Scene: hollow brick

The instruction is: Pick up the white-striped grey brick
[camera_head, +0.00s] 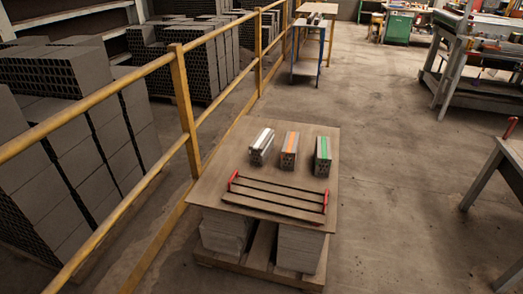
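The white-striped grey brick (261,147) lies on a brown board (215,182), the leftmost of three bricks in a row. A white stripe runs along its top, and its hollow end faces the near side. An orange-striped brick (289,150) sits in the middle and a green-striped brick (323,155) on the right, with gaps between them. Neither of my grippers shows in the head view.
A rack of dark bars with red ends (277,195) lies on the board in front of the bricks. Stacked blocks (225,236) support the board. A yellow railing (185,105) runs along its left side. The concrete floor (395,190) to the right is clear up to a grey-legged table (487,178).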

